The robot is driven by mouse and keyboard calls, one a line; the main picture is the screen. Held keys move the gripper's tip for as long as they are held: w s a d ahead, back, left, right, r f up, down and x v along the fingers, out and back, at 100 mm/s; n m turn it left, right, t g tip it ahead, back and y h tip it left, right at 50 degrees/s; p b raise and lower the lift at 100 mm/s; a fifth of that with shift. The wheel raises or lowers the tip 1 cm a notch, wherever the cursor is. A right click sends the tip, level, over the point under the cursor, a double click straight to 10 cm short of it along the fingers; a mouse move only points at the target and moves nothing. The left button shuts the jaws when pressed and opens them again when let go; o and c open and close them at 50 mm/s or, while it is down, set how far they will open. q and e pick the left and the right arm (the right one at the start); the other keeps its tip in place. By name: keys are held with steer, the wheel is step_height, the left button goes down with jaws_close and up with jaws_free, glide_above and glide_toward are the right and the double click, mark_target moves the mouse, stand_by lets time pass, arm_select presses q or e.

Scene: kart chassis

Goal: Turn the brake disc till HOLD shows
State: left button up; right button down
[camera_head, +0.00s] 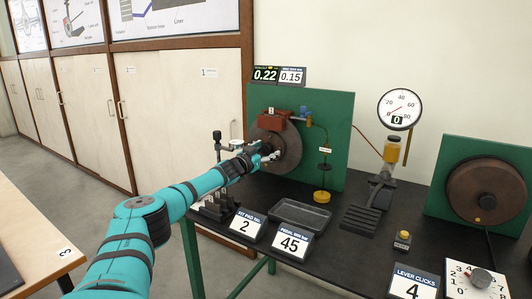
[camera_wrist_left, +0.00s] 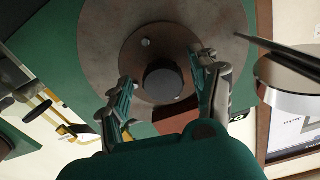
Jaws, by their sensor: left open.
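The brake disc (camera_head: 291,150) is a brown-grey round plate upright on the left green panel (camera_head: 335,120), with a red caliper (camera_head: 274,119) at its top. In the left wrist view the disc (camera_wrist_left: 110,25) fills the upper middle, with a dark round hub knob (camera_wrist_left: 163,80) at its centre. My left gripper (camera_head: 272,151) is in front of the disc. In the left wrist view the gripper (camera_wrist_left: 166,76) is open, its fingers on either side of the knob; I cannot tell whether they touch it. A display (camera_head: 265,74) above reads 0.22; I see no legible HOLD. My right gripper is out of view.
A dial gauge (camera_head: 399,109) reading 0 and a pedal (camera_head: 368,207) stand right of the panel. A second disc (camera_head: 480,180) is on another green panel. The black bench holds a tray (camera_head: 300,214), number cards and a RESET button (camera_head: 402,239). A dial stand (camera_head: 236,131) is beside my left gripper.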

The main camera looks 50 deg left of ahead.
mark_target(270, 122)
arm_select(q)
steer(key=shift+r, duration=5)
